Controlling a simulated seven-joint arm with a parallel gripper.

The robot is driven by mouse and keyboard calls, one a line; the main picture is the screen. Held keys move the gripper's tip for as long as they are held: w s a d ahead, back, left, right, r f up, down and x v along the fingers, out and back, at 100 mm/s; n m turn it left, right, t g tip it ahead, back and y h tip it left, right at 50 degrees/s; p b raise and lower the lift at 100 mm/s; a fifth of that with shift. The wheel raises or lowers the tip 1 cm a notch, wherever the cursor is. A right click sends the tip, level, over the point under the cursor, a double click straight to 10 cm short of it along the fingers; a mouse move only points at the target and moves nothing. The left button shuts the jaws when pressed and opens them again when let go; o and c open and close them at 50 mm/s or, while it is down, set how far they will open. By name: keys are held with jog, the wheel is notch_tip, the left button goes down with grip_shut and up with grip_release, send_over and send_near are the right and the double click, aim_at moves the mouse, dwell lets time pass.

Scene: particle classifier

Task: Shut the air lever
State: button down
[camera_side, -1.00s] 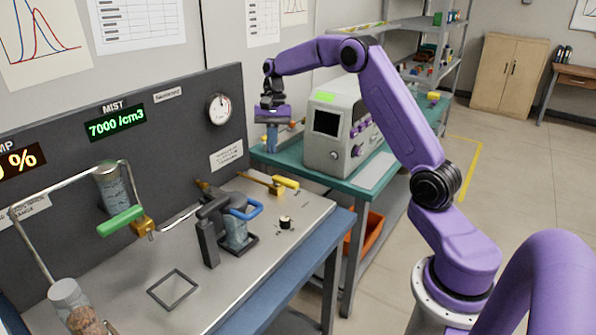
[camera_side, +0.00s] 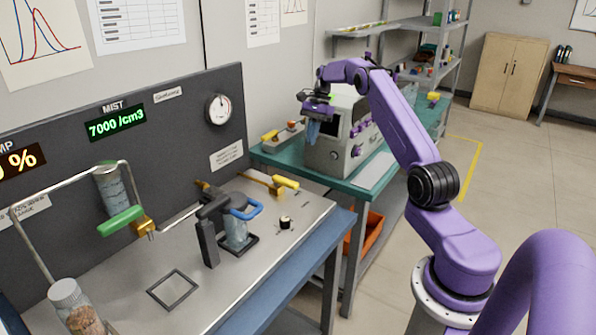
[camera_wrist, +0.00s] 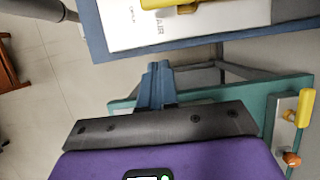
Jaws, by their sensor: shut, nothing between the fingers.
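A yellow-handled lever (camera_side: 285,182) sits on a brass fitting at the right back of the grey bench. In the wrist view, a yellow handle (camera_wrist: 165,4) shows at the top edge beside lettering that seems to read AIR. Its far part is cut off. A second yellow handle (camera_side: 270,136) is on the teal bench; it also shows in the wrist view (camera_wrist: 305,108) at the right. My gripper (camera_side: 312,136) is shut and empty, pointing down in front of the grey instrument, apart from both handles. Its blue fingers (camera_wrist: 155,82) are together in the wrist view.
The grey instrument (camera_side: 340,150) stands close behind my gripper on the teal bench (camera_side: 290,155). The grey bench (camera_side: 225,275) holds a green lever (camera_side: 120,219), a blue lever (camera_side: 246,208) and a glass jar (camera_side: 80,310). An orange bin (camera_side: 370,230) is under the teal bench.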

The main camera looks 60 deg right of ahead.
aim_at(285, 184)
jog(key=a+f, duration=0.2)
jog(key=f, duration=0.1)
jog(key=a+f, duration=0.2)
jog(key=f, duration=0.1)
jog(key=a+f, duration=0.3)
jog(key=shift+f, duration=0.15)
jog(key=shift+a, duration=0.4)
